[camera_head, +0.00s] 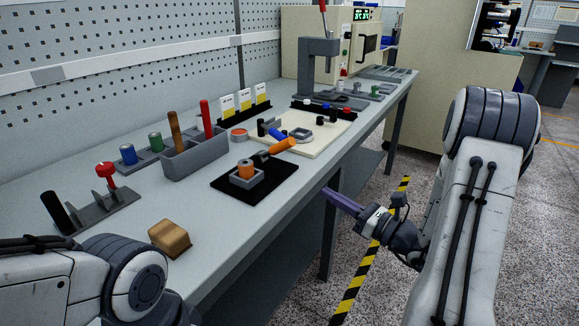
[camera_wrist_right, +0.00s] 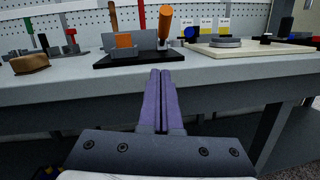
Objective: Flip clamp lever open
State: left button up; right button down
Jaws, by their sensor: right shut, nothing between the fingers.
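A lever with an orange grip (camera_head: 281,146) slants up to the right beside a grey fixture block (camera_head: 246,182) on a black base plate (camera_head: 222,190). In the right wrist view the orange grip (camera_wrist_right: 164,22) stands up tilted, right of the block (camera_wrist_right: 140,42). My right gripper (camera_head: 328,192) is shut and empty, its purple fingers (camera_wrist_right: 160,75) together. It is off the bench's front edge, to the right of the lever and apart from it. My left gripper is out of view; only part of its arm shows.
A grey bin (camera_head: 193,158) with upright handles stands behind the plate. A cream board (camera_head: 310,128) with a blue-handled tool lies to its right. A brown block (camera_head: 169,238) and a rack (camera_head: 98,212) are at left. The bench's front edge (camera_head: 262,237) is clear.

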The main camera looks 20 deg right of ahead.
aim_at(301, 182)
jog(key=shift+w+d, duration=0.1)
jog(key=shift+d, duration=0.15)
jog(key=x, duration=0.9)
jog(key=shift+w+a+r, duration=0.15)
jog(key=shift+w+a, duration=0.05)
jog(key=shift+w+a+r+p, duration=0.15)
jog(key=shift+w+r+p, duration=0.1)
jog(key=shift+w+r, duration=0.25)
jog(key=shift+w+a+r+p, duration=0.15)
jog(key=shift+w+r+p, duration=0.1)
jog(key=shift+w+r, duration=0.2)
jog(key=shift+w+a+r, duration=0.15)
jog(key=shift+w+r, duration=0.3)
jog(key=shift+r, duration=0.2)
